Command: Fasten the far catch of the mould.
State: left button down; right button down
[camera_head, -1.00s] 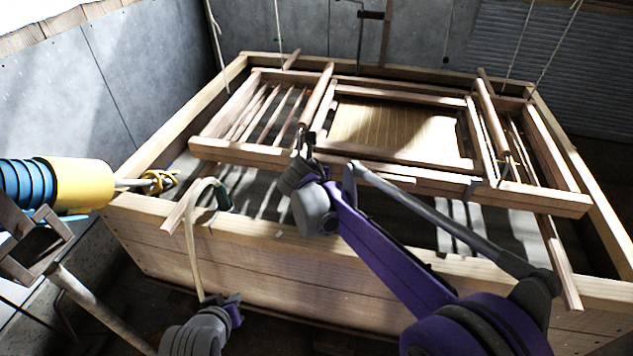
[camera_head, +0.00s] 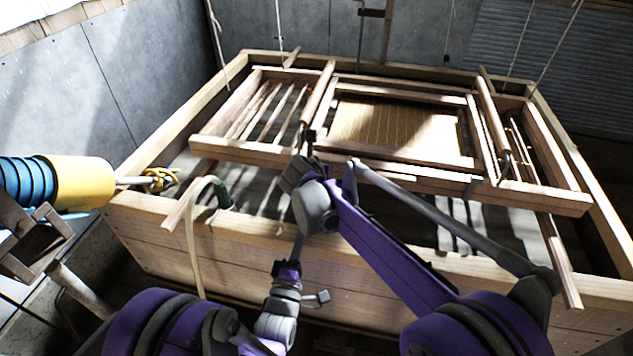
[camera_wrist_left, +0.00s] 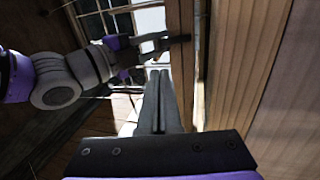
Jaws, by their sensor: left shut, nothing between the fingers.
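The mould (camera_head: 240,152) is a wooden frame hung over a wooden vat, with a tan screen (camera_head: 385,125) in its middle. A round wooden bar (camera_head: 320,90) crosses its left part and another (camera_head: 487,105) its right part. A dark hook (camera_head: 503,165) shows below the right bar. I cannot tell which fitting is the far catch. My right gripper (camera_head: 309,140) is at the mould's near rail, below the left bar; its jaw state is unclear. My left gripper (camera_head: 298,238) is lower, over the vat's near wall; in the left wrist view (camera_wrist_left: 160,75) its fingers are together and empty.
The vat's near wall (camera_head: 220,255) runs below the mould. A yellow-and-blue cylinder (camera_head: 80,183) juts in at the left. A bent pale tube (camera_head: 192,230) hangs over the near wall. Ropes (camera_head: 557,45) rise from the mould. My arms are close together near the middle.

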pick_arm(q)
jog(key=shift+w+d, duration=0.1)
jog(key=shift+d, duration=0.15)
jog(key=x, duration=1.3)
jog(key=shift+w+r, duration=0.2)
jog(key=shift+r, duration=0.05)
jog(key=shift+d, duration=0.1)
jog(key=shift+w+d+r, duration=0.2)
jog(key=shift+w+r, duration=0.2)
jog(key=shift+w, duration=0.15)
pick_arm(e)
jog(key=shift+s, duration=0.1)
jog(key=c, duration=0.8)
grip_release()
jog(key=shift+o, duration=0.2)
